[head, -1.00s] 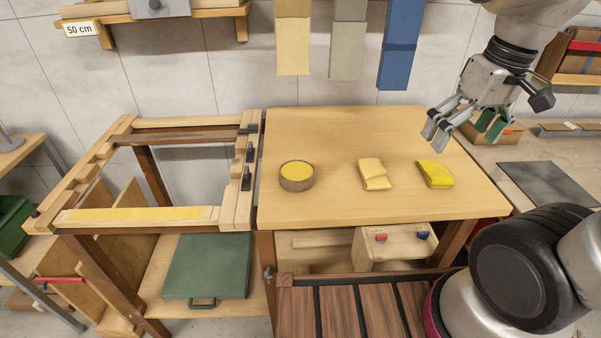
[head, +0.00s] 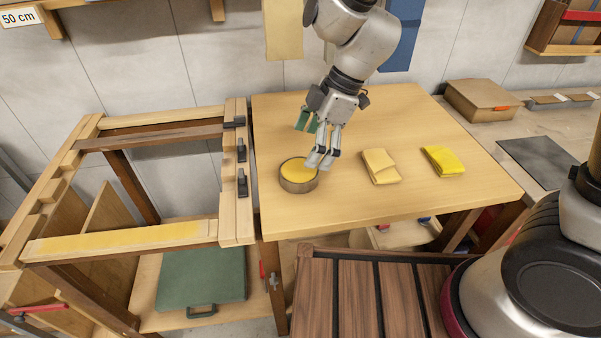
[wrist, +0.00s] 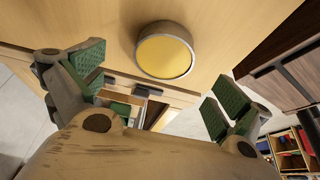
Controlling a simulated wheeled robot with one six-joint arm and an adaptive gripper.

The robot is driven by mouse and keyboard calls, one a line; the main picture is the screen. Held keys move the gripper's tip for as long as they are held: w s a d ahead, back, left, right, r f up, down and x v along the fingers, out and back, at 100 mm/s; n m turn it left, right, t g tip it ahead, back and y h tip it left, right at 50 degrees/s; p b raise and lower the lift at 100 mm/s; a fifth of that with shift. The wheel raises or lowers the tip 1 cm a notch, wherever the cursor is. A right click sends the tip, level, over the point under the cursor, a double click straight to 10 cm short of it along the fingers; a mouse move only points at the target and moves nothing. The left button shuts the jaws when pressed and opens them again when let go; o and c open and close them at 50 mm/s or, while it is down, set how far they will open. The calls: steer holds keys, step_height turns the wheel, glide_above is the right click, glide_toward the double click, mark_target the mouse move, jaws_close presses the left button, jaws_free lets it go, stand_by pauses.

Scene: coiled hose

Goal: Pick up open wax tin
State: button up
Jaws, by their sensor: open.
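The open wax tin (head: 298,177) is a round, dark-sided tin with yellow wax on top. It stands upright near the left side of the wooden table top (head: 400,125). In the wrist view the tin (wrist: 164,52) lies beyond the gap between my fingers. My gripper (head: 312,142) is open and empty, above and just behind the tin in the head view, apart from it as far as I can tell. Its green finger pads (wrist: 150,85) show wide apart in the wrist view.
A pale yellow folded cloth (head: 380,166) and a bright yellow one (head: 443,161) lie right of the tin. A wooden frame (head: 130,232) with black clamps stands to the left. A cardboard box (head: 482,100) stands at the back right. The table's front is clear.

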mark_target(299, 170)
steer(key=x, duration=0.7)
steer(key=shift+s, duration=0.25)
steer(key=c, duration=1.6)
